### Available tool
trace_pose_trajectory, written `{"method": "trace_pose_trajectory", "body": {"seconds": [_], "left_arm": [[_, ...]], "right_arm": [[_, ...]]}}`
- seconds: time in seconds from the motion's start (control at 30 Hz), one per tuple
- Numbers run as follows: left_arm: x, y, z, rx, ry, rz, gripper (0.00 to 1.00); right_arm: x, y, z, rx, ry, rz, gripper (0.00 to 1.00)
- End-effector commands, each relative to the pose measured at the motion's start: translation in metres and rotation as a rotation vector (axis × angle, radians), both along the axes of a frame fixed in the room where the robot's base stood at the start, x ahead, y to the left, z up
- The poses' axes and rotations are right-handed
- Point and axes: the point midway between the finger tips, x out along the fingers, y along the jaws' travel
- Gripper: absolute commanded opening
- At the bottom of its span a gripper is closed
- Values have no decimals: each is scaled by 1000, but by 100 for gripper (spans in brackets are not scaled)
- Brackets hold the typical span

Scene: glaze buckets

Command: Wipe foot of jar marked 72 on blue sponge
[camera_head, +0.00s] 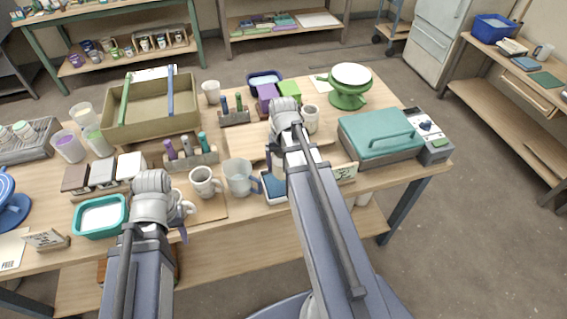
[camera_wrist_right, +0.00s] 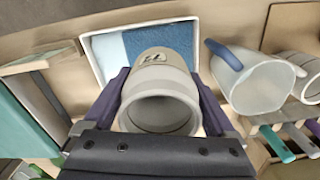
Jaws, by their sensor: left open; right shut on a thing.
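My right gripper (camera_wrist_right: 160,88) is shut on a pale grey jar (camera_wrist_right: 160,68) with a dark mark on its side, which looks like 72 but is only partly legible. The jar's open mouth faces the wrist camera and its far end is over a white tray. The blue sponge (camera_wrist_right: 168,38) lies in that tray; whether the jar touches it I cannot tell. In the head view the tray edge (camera_head: 271,200) shows at the table front, while my right arm hides most of the jar and gripper. My left gripper (camera_head: 181,226) is open, mostly hidden behind its own arm, near a mug (camera_head: 188,208).
A clear pitcher (camera_head: 240,178) and a white mug (camera_head: 205,182) stand left of the sponge tray. A small sign (camera_head: 345,172) stands to its right. A green case (camera_head: 380,137) and a green banding wheel (camera_head: 349,88) are further right. A teal tub (camera_head: 100,217) is at left.

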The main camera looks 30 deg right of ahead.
Motion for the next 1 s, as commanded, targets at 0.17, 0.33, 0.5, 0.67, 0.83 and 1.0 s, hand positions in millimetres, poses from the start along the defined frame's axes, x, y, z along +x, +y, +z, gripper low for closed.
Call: {"method": "trace_pose_trajectory", "body": {"seconds": [0.17, 0.33, 0.5, 0.67, 0.83, 1.0], "left_arm": [[0, 0, -21, 0, 0, 0, 50], [0, 0, -37, 0, 0, 0, 50], [0, 0, -41, 0, 0, 0, 50], [0, 0, -40, 0, 0, 0, 50], [0, 0, -40, 0, 0, 0, 50], [0, 0, -40, 0, 0, 0, 50]], "right_arm": [[0, 0, -21, 0, 0, 0, 12], [0, 0, -37, 0, 0, 0, 12], [0, 0, -41, 0, 0, 0, 12], [0, 0, -40, 0, 0, 0, 12], [0, 0, -40, 0, 0, 0, 12], [0, 0, -40, 0, 0, 0, 12]]}}
